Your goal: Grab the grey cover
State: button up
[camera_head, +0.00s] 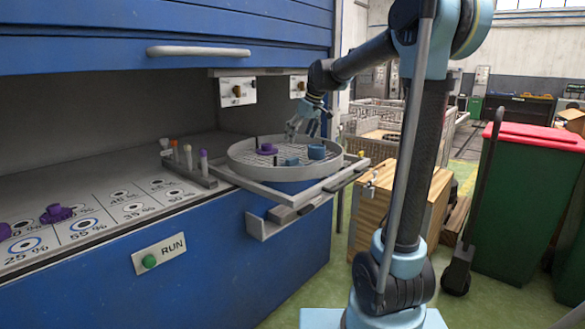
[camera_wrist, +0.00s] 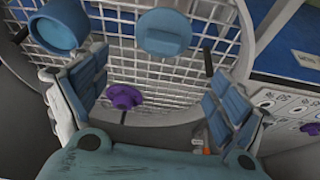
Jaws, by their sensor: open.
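My gripper (camera_head: 307,122) hangs over the far part of the round grey turntable tray (camera_head: 235,160). In the wrist view my gripper (camera_wrist: 155,98) is open, its two blue-padded fingers spread wide with nothing held between them. A purple knobbed piece (camera_wrist: 123,97) lies on the mesh between the fingers; it also shows in the head view (camera_head: 267,149). A blue round piece (camera_wrist: 58,30) and a blue knobbed piece (camera_wrist: 165,33) lie on the mesh beyond the fingers. I cannot pick out a grey cover with certainty in either view.
A rack with coloured-top vials (camera_head: 188,158) stands left of the tray. Purple pieces (camera_head: 56,213) lie on the marked counter (camera_head: 125,198). A blue shutter (camera_head: 120,40) overhangs the counter. A wooden crate (camera_head: 400,205) and green bins (camera_head: 525,195) stand to the right.

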aim_at(293, 158)
jog(key=x, duration=1.1)
jog(key=shift+a+f, duration=0.1)
jog(key=shift+f, duration=0.05)
jog(key=shift+c, duration=0.6)
jog(key=shift+s, duration=0.15)
jog(key=c, duration=1.3)
jog(key=shift+s, duration=0.2)
jog(key=c, duration=0.4)
